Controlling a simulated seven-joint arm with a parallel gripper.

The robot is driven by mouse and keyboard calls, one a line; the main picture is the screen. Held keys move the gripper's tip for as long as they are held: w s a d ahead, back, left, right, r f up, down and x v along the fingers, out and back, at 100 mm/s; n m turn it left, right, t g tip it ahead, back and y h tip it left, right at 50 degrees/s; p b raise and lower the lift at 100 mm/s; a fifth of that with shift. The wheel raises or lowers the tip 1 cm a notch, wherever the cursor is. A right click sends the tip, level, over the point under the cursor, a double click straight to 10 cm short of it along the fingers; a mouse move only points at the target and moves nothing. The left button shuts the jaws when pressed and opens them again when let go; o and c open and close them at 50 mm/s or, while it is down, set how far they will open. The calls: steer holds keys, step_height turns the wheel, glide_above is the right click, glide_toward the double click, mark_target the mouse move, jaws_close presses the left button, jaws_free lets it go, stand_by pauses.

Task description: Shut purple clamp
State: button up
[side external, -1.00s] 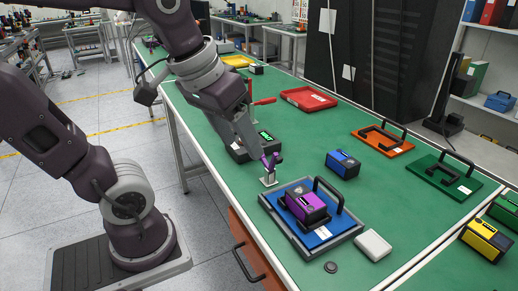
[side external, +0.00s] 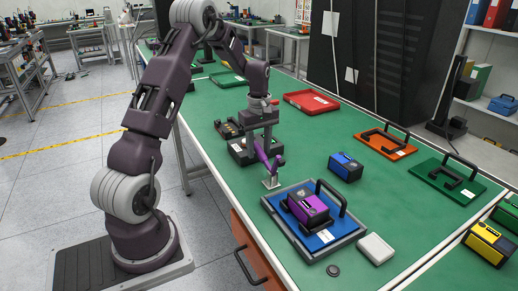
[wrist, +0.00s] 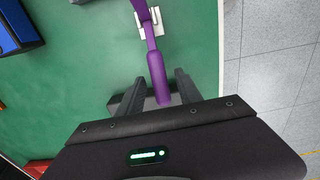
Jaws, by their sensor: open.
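The purple clamp (side external: 277,163) stands on a small pale base near the front edge of the green table, just left of the blue plate. Its lever rises at a slant toward my gripper (side external: 262,146). In the wrist view, the lever (wrist: 156,75) runs from the clamp's pale base down the picture and ends between the two fingers. My gripper (wrist: 158,88) is open, with one finger on each side of the lever end. I cannot tell whether either finger touches it. A purple and black box (side external: 308,208) sits on the blue plate (side external: 325,237).
The grey-framed blue plate has a black handle (side external: 330,195). A dark case (side external: 240,152) stands behind my gripper. A blue box (side external: 345,166), a white block (side external: 375,248) and a red tray (side external: 311,102) are on the table.

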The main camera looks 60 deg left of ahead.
mark_target(273, 168)
steer(key=shift+f, duration=0.2)
jaws_close()
steer(key=shift+d+r, duration=0.1)
steer(key=shift+r, duration=0.05)
steer(key=r+y, duration=0.1)
steer(key=d+r+y, duration=0.1)
steer(key=y, duration=0.1)
steer(key=shift+d, duration=0.3)
steer(key=y, duration=0.1)
steer(key=d+r+y, duration=0.1)
steer(key=y, duration=0.1)
steer(key=shift+d+r, duration=0.25)
steer(key=shift+d, duration=0.05)
steer(key=d+y, duration=0.1)
steer(key=d+r+y, duration=0.1)
steer(key=y, duration=0.1)
steer(key=shift+d+r+y, duration=0.1)
steer(key=shift+d+y, duration=0.15)
steer(key=shift+y, duration=0.05)
steer(key=shift+d+r+y, duration=0.15)
steer(key=shift+d+y, duration=1.2)
steer(key=shift+y, duration=0.25)
